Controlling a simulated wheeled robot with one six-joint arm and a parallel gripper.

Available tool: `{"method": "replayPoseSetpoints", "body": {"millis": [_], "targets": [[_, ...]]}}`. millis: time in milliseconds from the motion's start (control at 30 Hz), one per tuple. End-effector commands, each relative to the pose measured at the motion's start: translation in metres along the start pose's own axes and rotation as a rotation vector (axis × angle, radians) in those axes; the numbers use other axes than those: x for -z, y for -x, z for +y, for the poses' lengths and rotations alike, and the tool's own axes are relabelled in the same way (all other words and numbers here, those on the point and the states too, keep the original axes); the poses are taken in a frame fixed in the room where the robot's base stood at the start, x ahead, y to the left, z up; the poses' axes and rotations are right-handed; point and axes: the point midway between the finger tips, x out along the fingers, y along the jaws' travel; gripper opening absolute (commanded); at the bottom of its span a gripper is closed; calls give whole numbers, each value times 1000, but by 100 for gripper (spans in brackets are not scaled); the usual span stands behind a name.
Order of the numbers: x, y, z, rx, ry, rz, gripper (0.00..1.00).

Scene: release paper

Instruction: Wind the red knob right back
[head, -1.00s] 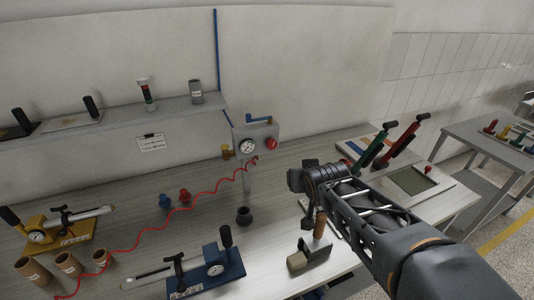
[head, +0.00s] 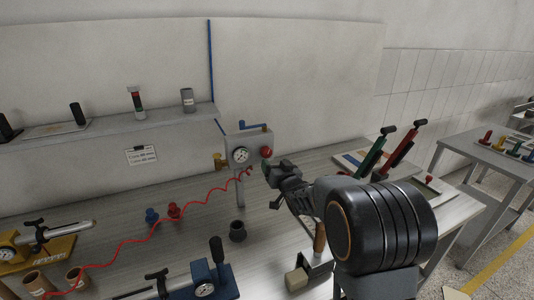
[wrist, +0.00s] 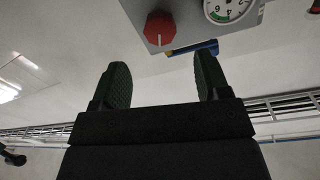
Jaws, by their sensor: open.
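The red knob (head: 266,151) sits on the front of a grey gauge box (head: 251,141) fixed at the back of the bench. In the wrist view the red knob (wrist: 160,28) is a faceted dial with a pale line pointing down in the picture. It lies beyond and between my fingertips, and they do not touch it. My gripper (wrist: 158,78) is open and empty, its two dark green pads spread apart. In the head view my gripper (head: 268,172) is close to the box, just below and right of the knob.
A round gauge (head: 241,155) and a blue lever (head: 256,126) are on the same box. A brass fitting (head: 220,161) and a coiled red hose (head: 150,232) are to its left. Green and red levers (head: 388,150) stand to the right.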

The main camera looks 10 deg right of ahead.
Motion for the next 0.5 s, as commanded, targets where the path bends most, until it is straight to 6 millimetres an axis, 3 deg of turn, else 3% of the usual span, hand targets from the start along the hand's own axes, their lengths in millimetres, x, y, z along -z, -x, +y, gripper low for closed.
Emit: {"method": "replayPoseSetpoints", "body": {"millis": [200,500], "targets": [[2,-42,-1,0,0,-2,69],[1,-77,-1,0,0,-1,69]]}}
